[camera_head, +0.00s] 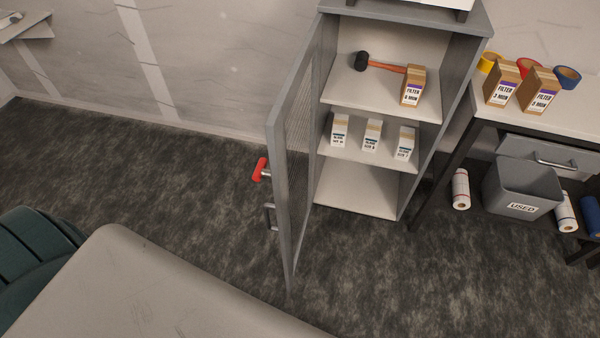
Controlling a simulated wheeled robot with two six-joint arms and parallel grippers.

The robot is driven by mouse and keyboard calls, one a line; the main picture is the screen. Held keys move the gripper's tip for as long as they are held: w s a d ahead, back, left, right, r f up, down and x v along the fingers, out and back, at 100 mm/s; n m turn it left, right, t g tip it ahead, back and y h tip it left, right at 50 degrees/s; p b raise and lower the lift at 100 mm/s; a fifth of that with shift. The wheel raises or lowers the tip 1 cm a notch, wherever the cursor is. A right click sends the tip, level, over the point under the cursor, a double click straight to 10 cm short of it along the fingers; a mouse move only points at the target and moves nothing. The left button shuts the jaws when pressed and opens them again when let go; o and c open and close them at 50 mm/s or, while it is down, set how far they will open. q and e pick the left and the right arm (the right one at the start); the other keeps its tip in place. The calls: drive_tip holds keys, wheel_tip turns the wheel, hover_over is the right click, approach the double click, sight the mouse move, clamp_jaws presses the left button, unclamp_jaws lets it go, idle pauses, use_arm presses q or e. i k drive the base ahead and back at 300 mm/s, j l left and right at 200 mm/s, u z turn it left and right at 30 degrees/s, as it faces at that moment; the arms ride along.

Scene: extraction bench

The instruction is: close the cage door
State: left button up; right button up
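The grey cage door (291,155) with a mesh panel stands wide open, hinged at the left side of the grey cabinet (436,140) and swung out toward me. A red handle (261,169) and a grey pull handle (270,217) stick out from its left face. The cabinet's front is open and its shelves show. Neither of my grippers is in view.
The shelves hold a mallet (379,63), a filter box (413,86) and several small white boxes (372,134). A bench (577,122) with boxes and tape rolls stands at right, with a grey bin (522,188) below. The floor before the cabinet is clear.

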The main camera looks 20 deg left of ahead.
sight(310, 48)
drive_tip(key=i+j, duration=0.1)
drive_tip(key=j, duration=0.5)
drive_tip(key=i+j+z, duration=0.1)
drive_tip(key=j, duration=0.55)
drive_tip(key=j+z, duration=0.1)
drive_tip(key=j, duration=0.5)
drive_tip(key=i, duration=0.05)
